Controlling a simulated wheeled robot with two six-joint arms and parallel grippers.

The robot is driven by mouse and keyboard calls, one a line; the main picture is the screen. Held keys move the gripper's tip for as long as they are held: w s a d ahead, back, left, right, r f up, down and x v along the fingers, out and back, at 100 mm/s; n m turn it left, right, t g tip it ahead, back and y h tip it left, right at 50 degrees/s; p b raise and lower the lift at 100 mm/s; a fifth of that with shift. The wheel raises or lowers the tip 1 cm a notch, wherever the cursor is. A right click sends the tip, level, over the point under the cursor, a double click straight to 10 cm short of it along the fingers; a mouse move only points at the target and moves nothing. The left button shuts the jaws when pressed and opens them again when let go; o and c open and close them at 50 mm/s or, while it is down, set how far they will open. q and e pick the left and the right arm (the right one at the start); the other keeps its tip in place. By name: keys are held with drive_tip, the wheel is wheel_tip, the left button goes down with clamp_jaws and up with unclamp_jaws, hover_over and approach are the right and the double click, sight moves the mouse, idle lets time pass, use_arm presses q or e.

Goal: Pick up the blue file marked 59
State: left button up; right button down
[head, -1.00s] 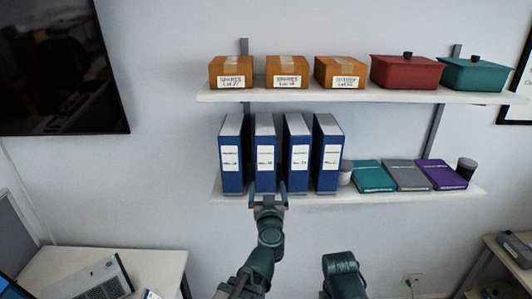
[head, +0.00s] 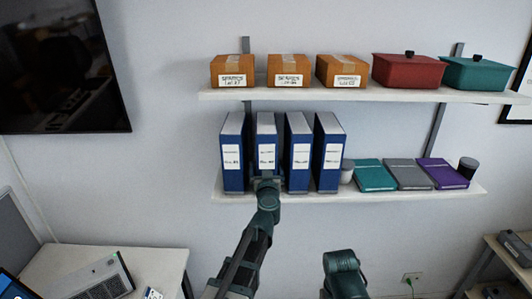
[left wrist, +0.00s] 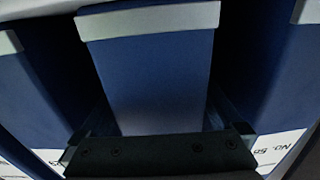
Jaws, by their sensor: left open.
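Several blue files with white labels stand upright in a row on the lower shelf: the first (head: 232,172), second (head: 266,135), third (head: 298,178) and fourth (head: 328,175) from the left. Their numbers are too blurred to read surely in the head view. My left gripper (head: 266,183) is in front of the second file's lower part. In the left wrist view, the gripper (left wrist: 158,125) is open, with its fingers on either side of the middle file (left wrist: 155,75). Contact is unclear. A label on the right neighbour seems to read "No. 5" plus an unclear digit. My right gripper is out of view.
The neighbouring files stand close on both sides. A small cup (head: 347,171) and teal, grey and purple books (head: 408,175) lie right of the files. Boxes (head: 288,70) and lidded bins (head: 407,71) are on the upper shelf (head: 365,95).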

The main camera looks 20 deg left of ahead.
use_arm(q)
drive_tip(key=shift+x, duration=1.25)
clamp_jaws()
